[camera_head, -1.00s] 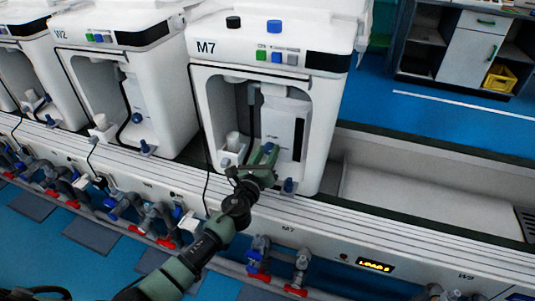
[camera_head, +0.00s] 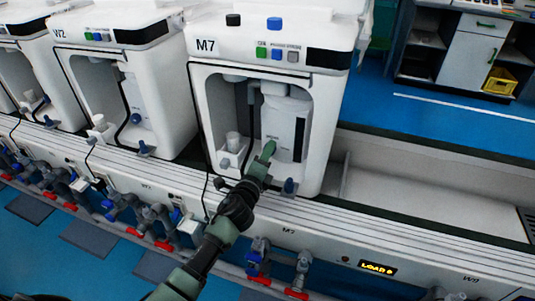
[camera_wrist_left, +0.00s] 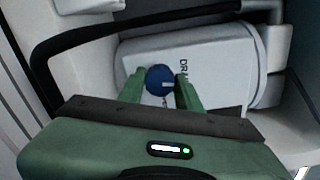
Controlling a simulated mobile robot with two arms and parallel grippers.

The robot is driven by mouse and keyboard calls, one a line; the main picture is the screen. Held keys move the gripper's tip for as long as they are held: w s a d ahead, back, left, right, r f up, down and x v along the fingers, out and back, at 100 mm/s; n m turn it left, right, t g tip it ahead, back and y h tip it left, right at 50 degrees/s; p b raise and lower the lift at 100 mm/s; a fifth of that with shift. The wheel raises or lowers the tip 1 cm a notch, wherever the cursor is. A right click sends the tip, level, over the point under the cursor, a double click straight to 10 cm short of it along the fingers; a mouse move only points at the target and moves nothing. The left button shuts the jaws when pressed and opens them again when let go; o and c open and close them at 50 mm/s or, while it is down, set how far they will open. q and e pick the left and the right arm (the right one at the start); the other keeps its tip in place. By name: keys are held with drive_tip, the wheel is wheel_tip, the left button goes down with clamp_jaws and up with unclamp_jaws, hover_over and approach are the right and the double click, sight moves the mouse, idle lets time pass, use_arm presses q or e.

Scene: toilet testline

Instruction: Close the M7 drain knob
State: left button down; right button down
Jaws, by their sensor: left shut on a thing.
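The M7 unit (camera_head: 205,46) is a white cabinet in the middle of the head view, with an open recess. Inside it stands a white canister (camera_head: 283,118) with a blue round drain knob, which shows in the left wrist view (camera_wrist_left: 160,77). My left gripper (camera_head: 269,147) reaches into the recess. In the left wrist view its green fingers (camera_wrist_left: 160,90) are on either side of the knob, shut on it. In the head view the fingers hide the knob.
A white cup (camera_head: 232,140) stands in the recess left of my gripper. A blue valve (camera_head: 289,186) sits at the recess's front right. The similar W2 unit (camera_head: 135,75) stands to the left. An empty trough (camera_head: 430,195) lies to the right.

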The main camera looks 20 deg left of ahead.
use_arm(q)
drive_tip(key=shift+f+n, duration=0.1)
drive_tip(key=shift+n, duration=0.8)
drive_tip(key=c, duration=1)
unclamp_jaws()
drive_tip(key=shift+o, duration=0.2)
drive_tip(key=shift+s, duration=0.1)
use_arm(e)
drive_tip(key=shift+r, duration=0.1)
use_arm(q)
drive_tip(key=shift+s, duration=0.25)
drive_tip(key=s+p, duration=0.1)
drive_tip(key=s, duration=0.6)
drive_tip(key=shift+a, duration=0.15)
use_arm(e)
drive_tip(key=shift+f, duration=1.9)
use_arm(q)
drive_tip(key=shift+s, duration=0.1)
